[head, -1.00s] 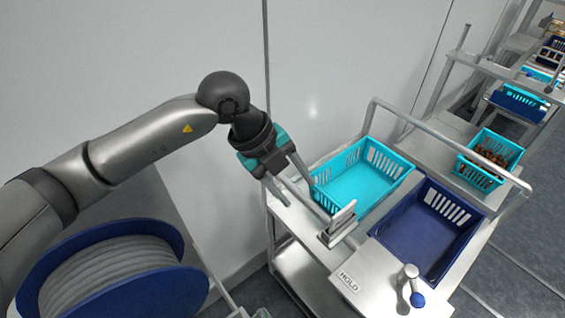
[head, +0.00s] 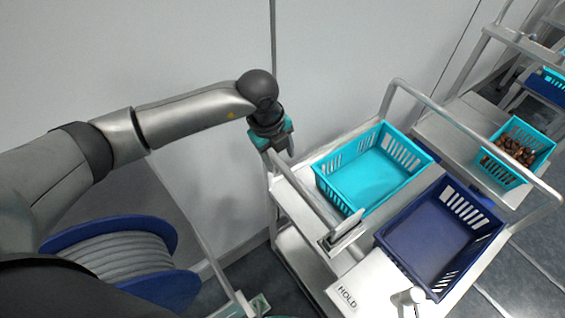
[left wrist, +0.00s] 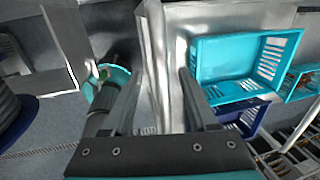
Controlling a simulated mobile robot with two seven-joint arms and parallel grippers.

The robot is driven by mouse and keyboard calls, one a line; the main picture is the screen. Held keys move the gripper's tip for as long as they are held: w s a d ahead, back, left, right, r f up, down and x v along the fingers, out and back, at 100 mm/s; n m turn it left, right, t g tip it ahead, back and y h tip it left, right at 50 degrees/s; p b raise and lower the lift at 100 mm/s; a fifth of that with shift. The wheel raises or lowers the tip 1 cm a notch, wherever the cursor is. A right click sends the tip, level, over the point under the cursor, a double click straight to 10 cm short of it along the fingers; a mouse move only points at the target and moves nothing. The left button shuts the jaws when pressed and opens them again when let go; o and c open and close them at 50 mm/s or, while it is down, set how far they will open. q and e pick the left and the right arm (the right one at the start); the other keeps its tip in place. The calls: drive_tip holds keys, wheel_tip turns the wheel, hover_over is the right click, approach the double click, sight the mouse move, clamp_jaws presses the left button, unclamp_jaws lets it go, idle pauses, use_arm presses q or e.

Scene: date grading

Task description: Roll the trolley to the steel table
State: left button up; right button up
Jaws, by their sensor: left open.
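The steel trolley (head: 290,187) stands right of centre in the head view, with a turquoise crate (head: 372,178) and a dark blue crate (head: 440,238) on top. A straight bar (head: 302,190) runs along its left end. My left gripper (head: 281,148) is over the far end of this bar, pointing down. In the left wrist view its open fingers (left wrist: 158,92) stand apart, with a pale bar (left wrist: 157,60) seen between them. I cannot tell whether they touch it. A teal part (head: 262,303) at the lower edge may be my right gripper. I cannot pick out the steel table for certain.
A blue cable reel (head: 115,262) is at lower left. A pale wall (head: 180,50) runs behind the trolley. A turquoise crate of dates (head: 515,150) stands beyond the trolley's tall hoop rail (head: 465,135). A "HOLD" label (head: 347,299) is at the front. Grey floor shows at lower right.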

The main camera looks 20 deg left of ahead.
sight(283, 166)
use_arm(q)
drive_tip(key=shift+w+d+f, duration=0.15)
drive_tip(key=shift+w+f, duration=0.05)
drive_tip(key=shift+f, duration=0.85)
drive_tip(key=shift+w+d+f, duration=0.1)
drive_tip(key=shift+w+f, duration=0.1)
drive_tip(key=shift+f, duration=0.8)
clamp_jaws()
